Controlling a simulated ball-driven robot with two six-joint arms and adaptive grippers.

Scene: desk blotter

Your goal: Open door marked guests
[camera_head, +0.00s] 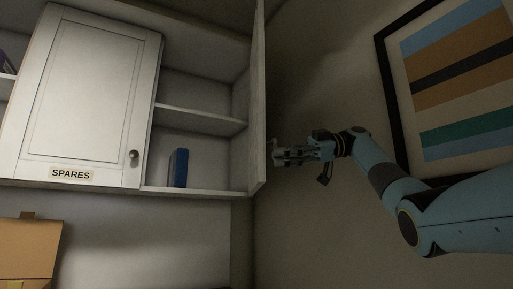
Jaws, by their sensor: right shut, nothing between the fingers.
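A white wall cabinet has a door (259,100) at its right end standing wide open, seen nearly edge-on. Its marked face is turned away, so I cannot read any label on it. My right gripper (277,155) is shut and empty at the right side of this open door, close to its lower part. I cannot tell if the fingertips touch it. The closed door marked SPARES (85,95) has a round knob (133,154) at its lower right. My left gripper is not in view.
The open compartment has a shelf (200,117) and a blue book-like item (179,168) on its floor. A framed striped picture (455,75) hangs on the right wall near my right arm. A cardboard box (28,250) is at lower left.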

